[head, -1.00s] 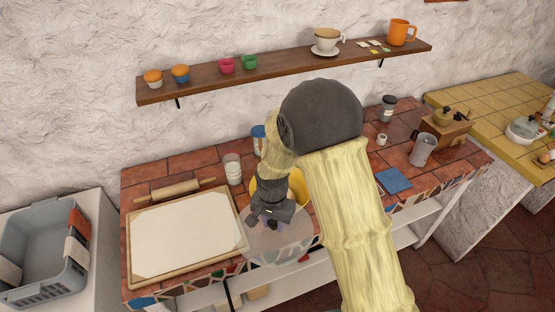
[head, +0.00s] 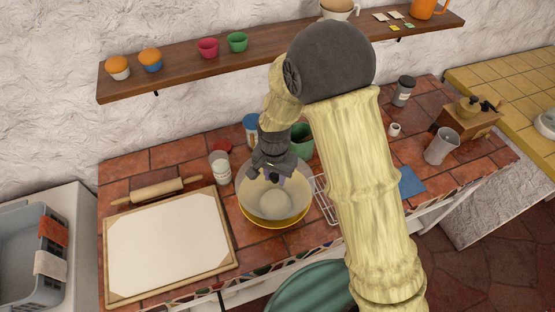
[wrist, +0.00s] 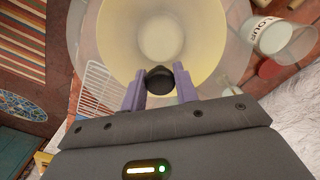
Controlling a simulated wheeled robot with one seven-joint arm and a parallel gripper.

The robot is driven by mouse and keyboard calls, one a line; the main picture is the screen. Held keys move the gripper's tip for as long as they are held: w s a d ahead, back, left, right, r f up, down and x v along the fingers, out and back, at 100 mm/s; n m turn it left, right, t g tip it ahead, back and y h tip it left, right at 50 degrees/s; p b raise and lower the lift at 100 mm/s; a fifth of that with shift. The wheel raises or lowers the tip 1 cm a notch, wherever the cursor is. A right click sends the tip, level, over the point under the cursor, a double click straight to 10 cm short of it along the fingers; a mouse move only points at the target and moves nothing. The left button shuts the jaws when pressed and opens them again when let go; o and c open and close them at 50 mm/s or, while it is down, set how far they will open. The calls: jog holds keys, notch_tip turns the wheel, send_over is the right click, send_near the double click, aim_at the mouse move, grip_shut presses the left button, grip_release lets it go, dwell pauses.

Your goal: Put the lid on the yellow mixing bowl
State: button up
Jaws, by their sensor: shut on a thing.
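The yellow mixing bowl (head: 277,224) stands on the tiled counter right of the pastry board; its inside shows through the lid in the wrist view (wrist: 208,42). The clear round lid (head: 250,192) is over the bowl and covers its opening. In the wrist view the lid (wrist: 88,42) spreads past the bowl's rim. My gripper (head: 272,177) is above the bowl. Its purple fingers, seen in the wrist view (wrist: 160,88), are shut on the lid's dark knob (wrist: 160,77). I cannot tell whether the lid touches the rim.
A flour jar (head: 220,168) stands left of the bowl, and a green pot (head: 301,141) stands behind it. A wire rack (head: 323,203) is close on the right. The pastry board (head: 168,245) and rolling pin (head: 150,192) lie left. A wall shelf (head: 190,72) runs above.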

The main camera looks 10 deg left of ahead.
aim_at(274, 186)
jog(key=shift+w, duration=0.3)
jog(key=shift+s+a, duration=0.1)
jog(key=shift+s, duration=0.1)
jog(key=shift+f+b, duration=2.2)
jog(key=shift+f, duration=0.65)
jog(key=shift+s, duration=0.1)
jog(key=shift+f, duration=0.45)
